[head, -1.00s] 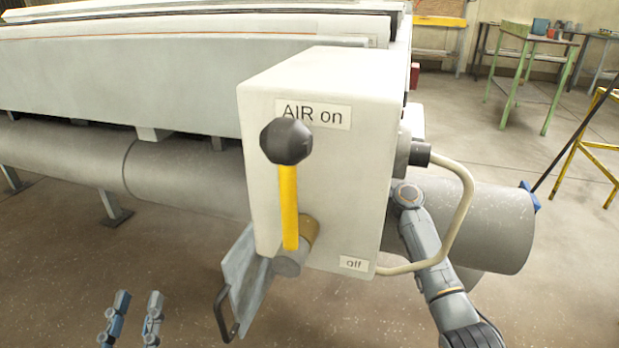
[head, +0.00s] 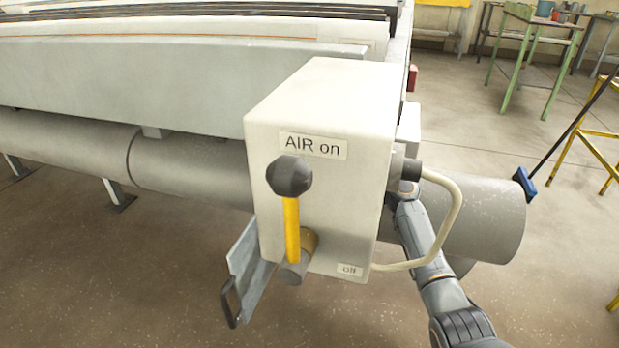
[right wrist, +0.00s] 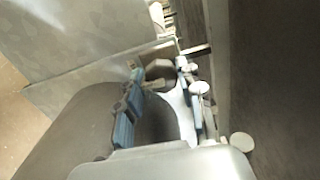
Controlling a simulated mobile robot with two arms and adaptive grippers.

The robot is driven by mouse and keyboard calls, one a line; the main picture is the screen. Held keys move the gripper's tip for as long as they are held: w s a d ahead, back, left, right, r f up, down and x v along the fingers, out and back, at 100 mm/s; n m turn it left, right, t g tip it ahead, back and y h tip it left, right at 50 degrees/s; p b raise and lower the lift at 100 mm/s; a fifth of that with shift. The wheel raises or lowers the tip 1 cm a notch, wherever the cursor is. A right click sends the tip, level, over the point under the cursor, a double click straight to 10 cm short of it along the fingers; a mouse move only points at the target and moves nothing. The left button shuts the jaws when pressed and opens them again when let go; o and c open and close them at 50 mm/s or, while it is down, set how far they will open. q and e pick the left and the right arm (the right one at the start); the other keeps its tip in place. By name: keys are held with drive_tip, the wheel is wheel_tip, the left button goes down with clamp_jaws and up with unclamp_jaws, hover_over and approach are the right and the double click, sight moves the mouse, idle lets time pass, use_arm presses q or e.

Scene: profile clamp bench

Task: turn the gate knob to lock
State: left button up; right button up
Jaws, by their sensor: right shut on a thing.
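The gate knob (right wrist: 158,71) shows in the right wrist view as a small dark faceted knob, partly covered by the fingers. My right gripper (right wrist: 159,65) has its blue fingers on both sides of it and is shut on it. Which way the knob is turned cannot be told. In the head view my right arm reaches in behind the pale control box (head: 318,215), which hides the gripper and the gate knob. My left gripper is not in view.
A yellow lever with a black knob (head: 289,177) stands upright on the box below the "AIR on" label. A bent pale handle (head: 452,215) sticks out on the box's right, close to my arm. A thick grey pipe (head: 490,218) runs behind.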

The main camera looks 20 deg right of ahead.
drive_tip(key=shift+d, duration=0.1)
drive_tip(key=o, duration=1.2)
drive_tip(key=v, duration=1.2)
drive_tip(key=shift+f, duration=0.1)
